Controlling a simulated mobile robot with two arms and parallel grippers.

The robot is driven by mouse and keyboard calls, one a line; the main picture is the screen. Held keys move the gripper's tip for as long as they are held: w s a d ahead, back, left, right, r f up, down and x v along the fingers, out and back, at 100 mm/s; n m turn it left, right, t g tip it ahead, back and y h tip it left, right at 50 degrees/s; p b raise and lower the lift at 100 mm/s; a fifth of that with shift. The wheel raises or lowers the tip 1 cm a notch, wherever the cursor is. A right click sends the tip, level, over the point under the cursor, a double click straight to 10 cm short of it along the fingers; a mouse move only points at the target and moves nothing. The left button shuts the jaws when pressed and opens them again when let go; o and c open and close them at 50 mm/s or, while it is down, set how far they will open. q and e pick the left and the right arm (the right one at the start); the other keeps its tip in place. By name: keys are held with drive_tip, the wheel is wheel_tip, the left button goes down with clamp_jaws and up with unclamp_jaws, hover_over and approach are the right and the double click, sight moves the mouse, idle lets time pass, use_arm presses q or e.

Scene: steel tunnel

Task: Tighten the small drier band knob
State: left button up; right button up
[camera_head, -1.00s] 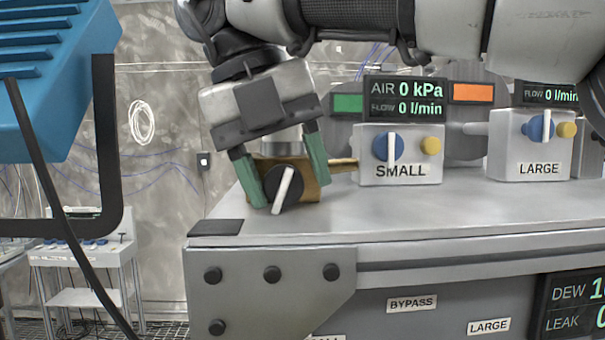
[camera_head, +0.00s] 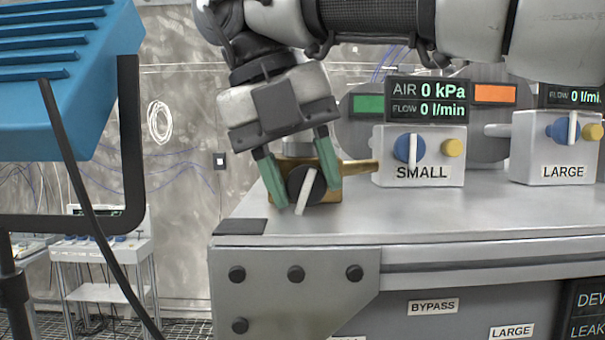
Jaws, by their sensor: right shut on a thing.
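A black round knob (camera_head: 297,184) with a white pointer bar sits on the front of a brass block (camera_head: 331,194) at the left end of the steel bench top. The white bar stands nearly upright, its top leaning slightly right. My right gripper (camera_head: 304,186) reaches down from above, tilted, with its two green fingers shut on the black knob from left and right. A brass pipe runs from the block to the grey box labelled SMALL (camera_head: 389,169), which carries a blue knob (camera_head: 401,150) with an upright white bar and a yellow button. My left gripper is out of view.
A display (camera_head: 429,101) above the SMALL box reads AIR 0 kPa and FLOW 0 l/min. A box labelled LARGE (camera_head: 540,158) stands to the right. A blue ribbed unit (camera_head: 70,80) on a black frame fills the left foreground. The bench top's front is clear.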

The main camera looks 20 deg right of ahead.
drive_tip(key=shift+f, duration=0.1)
idle(0.7)
drive_tip(key=o, duration=0.6)
drive_tip(key=shift+o, duration=0.2)
